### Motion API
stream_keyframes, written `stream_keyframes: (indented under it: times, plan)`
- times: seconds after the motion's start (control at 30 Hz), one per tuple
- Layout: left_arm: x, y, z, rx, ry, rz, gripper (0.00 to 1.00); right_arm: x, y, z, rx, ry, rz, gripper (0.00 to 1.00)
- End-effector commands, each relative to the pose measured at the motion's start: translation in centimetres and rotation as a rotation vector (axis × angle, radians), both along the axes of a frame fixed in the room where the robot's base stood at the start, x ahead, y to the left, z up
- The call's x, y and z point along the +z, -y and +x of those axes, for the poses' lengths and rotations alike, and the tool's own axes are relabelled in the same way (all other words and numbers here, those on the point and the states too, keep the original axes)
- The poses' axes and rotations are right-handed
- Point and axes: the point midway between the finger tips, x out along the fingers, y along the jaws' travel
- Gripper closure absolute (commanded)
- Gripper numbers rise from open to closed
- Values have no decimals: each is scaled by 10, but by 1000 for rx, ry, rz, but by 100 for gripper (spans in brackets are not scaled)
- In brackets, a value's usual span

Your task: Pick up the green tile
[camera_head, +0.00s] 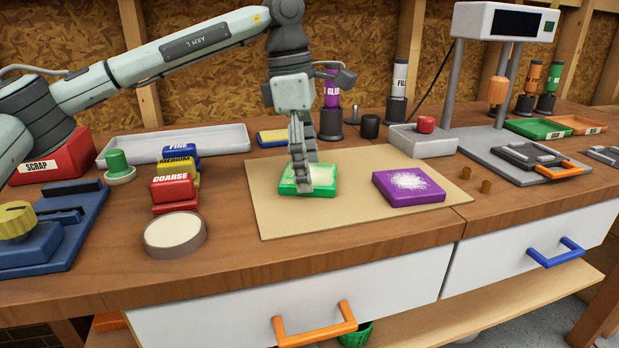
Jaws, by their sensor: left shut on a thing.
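The green tile (328,174) lies on the tan board (275,220) on the workbench, with a pale top inside its green edge. My left gripper (312,186) reaches down from above and is shut on the green tile, its fingers hiding part of the tile. I cannot tell whether the tile is clear of the board. A purple tile (408,187) with white powder on top lies on the same board to the right. My right gripper is not in view.
Red, yellow and blue sanding blocks (173,187), a round pale disc (174,232) and a blue tool (45,235) stand left. A grey tray (175,142) lies behind. A grey stand (490,90) rises at right. Two small brown pegs (486,186) stand right of the board.

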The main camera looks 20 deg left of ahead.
Motion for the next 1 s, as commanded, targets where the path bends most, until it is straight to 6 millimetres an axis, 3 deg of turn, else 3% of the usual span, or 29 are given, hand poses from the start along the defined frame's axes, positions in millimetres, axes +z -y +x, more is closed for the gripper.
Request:
stream_keyframes:
  times: [0.1, 0.43, 0.57, 0.7, 1.0]
  plan:
    - [0, 0, 0, 0, 0, 0, 54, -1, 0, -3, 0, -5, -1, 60]
    - [7, 0, 0, 0, 2, -1, 55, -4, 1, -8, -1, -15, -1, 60]
    - [19, 0, 1, 0, 2, -1, 55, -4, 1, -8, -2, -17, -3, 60]
    - [44, 0, 1, 0, 4, -1, 55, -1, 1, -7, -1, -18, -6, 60]
    - [83, -62, -37, 3, 3, -1, 55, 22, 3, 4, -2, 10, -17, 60]
